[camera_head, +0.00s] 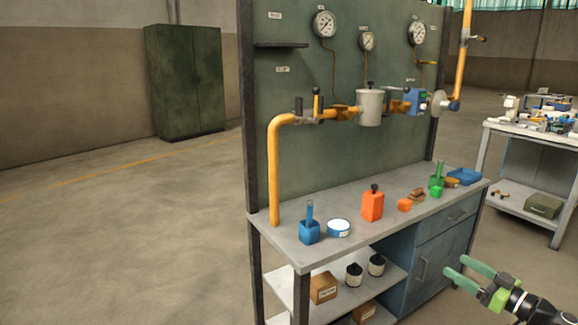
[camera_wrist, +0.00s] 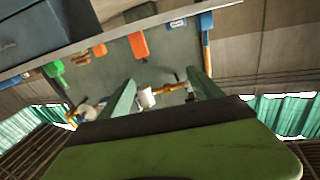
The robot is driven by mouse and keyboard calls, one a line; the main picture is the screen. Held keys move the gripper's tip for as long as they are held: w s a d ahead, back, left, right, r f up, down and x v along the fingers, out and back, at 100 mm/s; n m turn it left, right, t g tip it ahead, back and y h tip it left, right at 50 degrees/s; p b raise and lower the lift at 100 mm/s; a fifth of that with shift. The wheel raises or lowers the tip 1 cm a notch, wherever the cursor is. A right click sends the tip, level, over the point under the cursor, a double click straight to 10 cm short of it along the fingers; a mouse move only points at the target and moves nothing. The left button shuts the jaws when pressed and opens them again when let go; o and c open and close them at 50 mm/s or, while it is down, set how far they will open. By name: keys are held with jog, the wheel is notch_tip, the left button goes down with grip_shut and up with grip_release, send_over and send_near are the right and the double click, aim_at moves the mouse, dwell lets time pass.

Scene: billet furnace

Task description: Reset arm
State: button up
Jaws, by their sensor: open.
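My gripper (camera_head: 468,271) is at the lower right of the head view, with its two green fingers spread apart and nothing between them. It is in front of the workbench drawers and apart from the bench. In the wrist view my gripper (camera_wrist: 165,95) shows its fingers wide apart, and the scene behind appears upside down. The workbench (camera_head: 390,215) has a grey top and a green back panel (camera_head: 300,80).
On the bench top stand a blue container (camera_head: 309,232), a blue-white tin (camera_head: 338,228), an orange container (camera_head: 372,206), an orange cube (camera_head: 404,205) and a green container (camera_head: 436,184). A cluttered table (camera_head: 553,138) is at right. The floor at left (camera_head: 120,240) is clear.

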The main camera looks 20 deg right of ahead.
jog(key=w+a+f+g+y, duration=0.2)
jog(key=w+a+f+g, duration=0.4)
jog(key=a, duration=0.5)
jog(key=w+a+f+g+y, duration=0.1)
jog(key=w+a+f+g, duration=0.2)
jog(key=w+a+f, duration=0.65)
jog(key=s+a+f+m+g+h, duration=0.15)
jog(key=a+f+g+h, duration=0.3)
jog(key=a, duration=0.95)
jog(key=s+a+f+m+g+h, duration=0.1)
jog(key=s+a+f+g+h, duration=0.25)
jog(key=a, duration=0.95)
notch_tip(320, 180, up, 29)
jog(key=w+p, duration=0.1)
jog(key=p, duration=2.9)
jog(key=shift+w+g, duration=0.4)
